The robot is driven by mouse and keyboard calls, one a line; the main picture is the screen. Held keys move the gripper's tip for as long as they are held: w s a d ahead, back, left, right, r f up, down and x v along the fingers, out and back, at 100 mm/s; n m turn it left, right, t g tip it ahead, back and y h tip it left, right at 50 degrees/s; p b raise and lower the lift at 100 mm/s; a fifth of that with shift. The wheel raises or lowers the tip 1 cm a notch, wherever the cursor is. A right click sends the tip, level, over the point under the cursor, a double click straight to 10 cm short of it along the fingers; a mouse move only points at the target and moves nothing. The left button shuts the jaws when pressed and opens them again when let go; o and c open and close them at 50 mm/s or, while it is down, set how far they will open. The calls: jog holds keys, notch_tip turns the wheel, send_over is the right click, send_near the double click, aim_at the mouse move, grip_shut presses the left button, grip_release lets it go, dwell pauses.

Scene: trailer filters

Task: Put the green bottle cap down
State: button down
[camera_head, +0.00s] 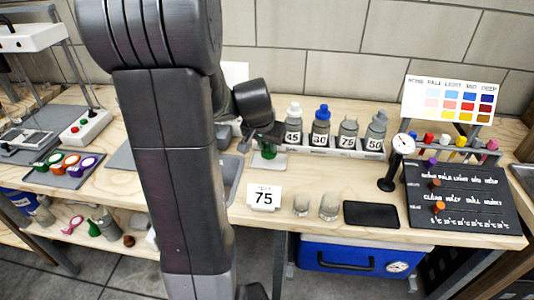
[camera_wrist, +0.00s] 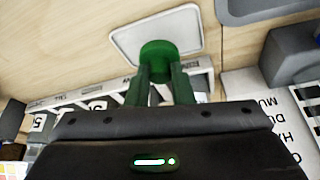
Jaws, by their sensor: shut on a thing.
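The green bottle cap (camera_head: 268,151) is at my gripper's tips, and it also shows in the wrist view (camera_wrist: 168,48). My gripper (camera_head: 267,138) is shut on the cap; its two fingers (camera_wrist: 158,70) reach to it in the wrist view.
A rack of grey bottles numbered 45, 30, 75 and 50 (camera_head: 335,150) stands right of my gripper; one has a blue cap.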

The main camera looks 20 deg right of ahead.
aim_at(267, 151)
jog(key=shift+f, duration=1.45)
jog(key=shift+f+b, duration=0.15)
jog(key=shift+b, duration=0.2)
jog(key=c, duration=1.3)
grip_release()
jog(key=shift+r+p, duration=0.3)
jog(key=shift+r, duration=0.05)
jog(key=p+v, duration=0.1)
jog(key=v, duration=1)
jog(key=shift+s+r, duration=0.1)
jog(key=shift+r, duration=0.25)
jog(key=shift+f, duration=0.1)
